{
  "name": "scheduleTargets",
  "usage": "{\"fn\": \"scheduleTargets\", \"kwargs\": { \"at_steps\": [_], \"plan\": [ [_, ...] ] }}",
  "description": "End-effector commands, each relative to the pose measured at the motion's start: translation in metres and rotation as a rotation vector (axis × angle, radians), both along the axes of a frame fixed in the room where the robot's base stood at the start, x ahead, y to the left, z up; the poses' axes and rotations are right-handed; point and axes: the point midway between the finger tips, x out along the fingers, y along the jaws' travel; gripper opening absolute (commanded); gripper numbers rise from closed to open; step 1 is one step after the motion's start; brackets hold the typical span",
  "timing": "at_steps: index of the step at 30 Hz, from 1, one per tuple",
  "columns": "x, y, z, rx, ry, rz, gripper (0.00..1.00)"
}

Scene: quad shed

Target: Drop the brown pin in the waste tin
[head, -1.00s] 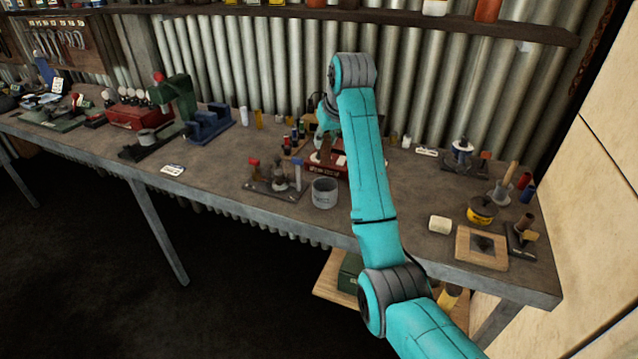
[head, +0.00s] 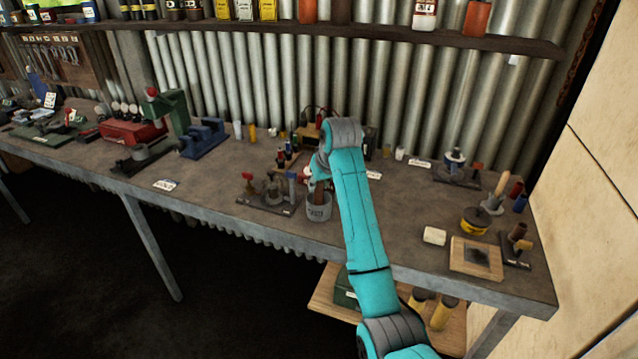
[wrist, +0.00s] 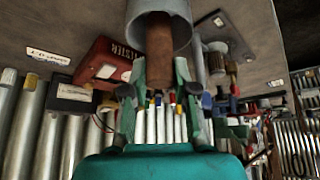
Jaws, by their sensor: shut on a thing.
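The brown pin (wrist: 159,48) is held between the two fingers of my gripper (wrist: 160,80) in the wrist view. In the head view the brown pin (head: 319,188) points down at the mouth of the grey waste tin (head: 318,212). In the wrist view the pin overlaps the waste tin (wrist: 183,28); its far end seems to be at or inside the rim, but how deep I cannot tell. My arm partly hides the gripper in the head view. The tin stands upright on the bench near its front edge.
A fixture with a red knob (head: 247,177) stands just left of the tin. A red box (wrist: 106,62) lies close by in the wrist view. A wooden-framed plate (head: 477,258) and a yellow tin (head: 474,221) are at the right. The bench (head: 215,185) has bare room at left.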

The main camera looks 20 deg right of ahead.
Motion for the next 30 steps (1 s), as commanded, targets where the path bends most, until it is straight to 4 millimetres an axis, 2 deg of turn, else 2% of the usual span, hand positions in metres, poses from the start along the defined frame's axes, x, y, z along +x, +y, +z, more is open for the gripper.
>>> {"fn": "scheduleTargets", "kwargs": {
  "at_steps": [18, 19, 21, 22, 30],
  "plan": [
    [0.000, 0.000, -0.011, 0.000, -0.001, 0.000, 0.00],
    [0.000, 0.000, -0.012, 0.000, 0.001, 0.000, 0.30],
    [0.000, 0.000, -0.012, 0.000, 0.001, 0.000, 0.48],
    [0.000, 0.000, -0.012, 0.000, 0.001, 0.000, 0.53],
    [0.000, 0.000, -0.012, 0.000, 0.001, 0.000, 0.53]
  ]
}}
